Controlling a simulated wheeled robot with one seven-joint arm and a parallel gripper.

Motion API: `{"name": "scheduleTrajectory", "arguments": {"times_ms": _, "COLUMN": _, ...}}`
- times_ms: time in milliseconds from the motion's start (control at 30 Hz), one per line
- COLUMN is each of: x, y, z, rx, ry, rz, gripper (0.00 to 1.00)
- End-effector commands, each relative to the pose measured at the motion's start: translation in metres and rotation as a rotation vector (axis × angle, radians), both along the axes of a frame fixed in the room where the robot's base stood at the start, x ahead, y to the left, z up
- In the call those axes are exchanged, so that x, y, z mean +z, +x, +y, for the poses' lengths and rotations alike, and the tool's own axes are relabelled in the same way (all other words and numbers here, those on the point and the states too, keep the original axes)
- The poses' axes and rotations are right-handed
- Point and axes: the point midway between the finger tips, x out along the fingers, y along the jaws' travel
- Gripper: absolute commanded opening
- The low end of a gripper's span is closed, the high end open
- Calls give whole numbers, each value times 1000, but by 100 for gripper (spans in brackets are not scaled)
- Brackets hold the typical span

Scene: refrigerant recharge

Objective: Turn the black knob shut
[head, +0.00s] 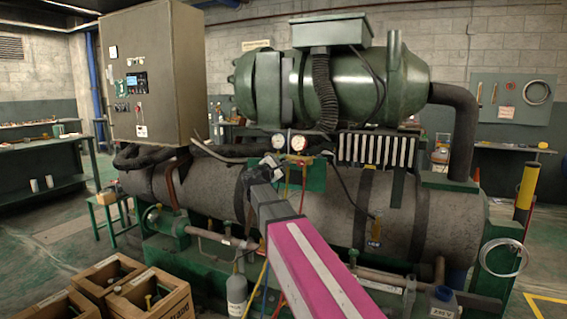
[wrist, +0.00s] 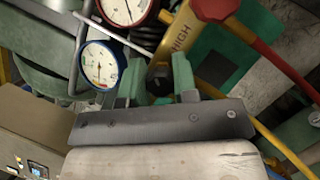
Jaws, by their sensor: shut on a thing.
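The black knob (wrist: 159,80) shows in the wrist view between the two green fingertips of my gripper (wrist: 158,68), which are shut on it. The knob sits beside a yellow part marked HIGH (wrist: 183,38). In the head view my gripper (head: 270,162) is at the gauge set, just below the two round dials; the knob cannot be made out there. The red-rimmed gauge (wrist: 124,8) and the blue-rimmed gauge (wrist: 100,64) are close to the left of my fingers in the wrist view.
A red hose (wrist: 268,55) and a yellow hose run right of my gripper in the wrist view. A green tank (head: 350,85) lies above the large grey cylinder (head: 330,205). A control cabinet (head: 150,75) stands left. Wooden crates (head: 150,298) stand at the front left.

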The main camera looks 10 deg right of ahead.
Motion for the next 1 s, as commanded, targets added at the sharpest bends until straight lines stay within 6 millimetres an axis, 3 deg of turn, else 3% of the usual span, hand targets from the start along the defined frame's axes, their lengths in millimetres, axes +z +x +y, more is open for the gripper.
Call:
{"name": "scheduleTrajectory", "arguments": {"times_ms": 600, "x": -1, "y": -1, "z": 0, "rx": -2, "ry": 483, "rz": -321, "gripper": 3}}
{"name": "scheduleTrajectory", "arguments": {"times_ms": 1000, "x": -3, "y": -1, "z": -1, "rx": -1, "ry": 693, "rz": -461, "gripper": 3}}
